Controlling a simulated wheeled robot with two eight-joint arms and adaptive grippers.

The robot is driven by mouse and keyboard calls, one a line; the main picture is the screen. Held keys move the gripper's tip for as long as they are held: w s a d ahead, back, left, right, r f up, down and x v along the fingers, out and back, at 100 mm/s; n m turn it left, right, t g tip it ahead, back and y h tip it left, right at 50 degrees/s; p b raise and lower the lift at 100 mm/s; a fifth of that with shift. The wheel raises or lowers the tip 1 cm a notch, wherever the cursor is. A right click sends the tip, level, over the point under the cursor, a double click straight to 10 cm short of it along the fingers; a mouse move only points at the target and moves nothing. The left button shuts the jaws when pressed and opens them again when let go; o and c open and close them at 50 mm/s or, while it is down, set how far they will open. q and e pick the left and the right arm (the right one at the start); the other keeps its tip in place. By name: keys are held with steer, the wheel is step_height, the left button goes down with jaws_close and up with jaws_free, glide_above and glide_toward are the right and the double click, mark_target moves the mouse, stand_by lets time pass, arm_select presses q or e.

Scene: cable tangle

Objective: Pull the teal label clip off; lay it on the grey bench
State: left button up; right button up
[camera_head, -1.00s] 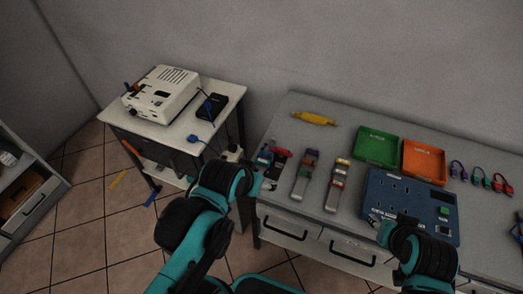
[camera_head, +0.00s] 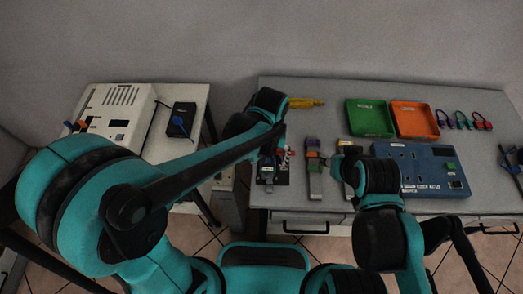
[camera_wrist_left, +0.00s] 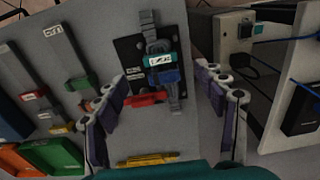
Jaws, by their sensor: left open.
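The teal label clip (camera_wrist_left: 160,59) with a white printed label sits across a grey cable strip on a black plate (camera_wrist_left: 127,50), in the left wrist view. A blue clip (camera_wrist_left: 163,76) is right beside it, and a red part (camera_wrist_left: 146,98) lies nearer. My left gripper (camera_wrist_left: 168,90) is open, its fingers apart on either side of the strip, with nothing between the tips. In the head view my left arm hides much of the plate. The grey bench (camera_head: 300,89) carries it all. My right arm's end (camera_head: 346,160) is over the bench; its fingers are unclear.
Other clipped strips (camera_head: 313,170) lie right of the plate. A yellow tool (camera_head: 306,103), green tray (camera_head: 370,118), orange tray (camera_head: 414,120) and blue socket panel (camera_head: 422,168) are on the bench. A white side table (camera_head: 190,150) with a device stands left. Bare bench shows at the back.

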mark_target(268, 169)
arm_select(q)
step_height(268, 169, down, 6)
steer(key=shift+f+b, duration=0.15)
steer(key=shift+b, duration=1.05)
steer(key=c, duration=1.3)
steer(key=shift+r, duration=0.3)
steer(key=shift+r+p, duration=2)
steer(key=shift+r, duration=0.2)
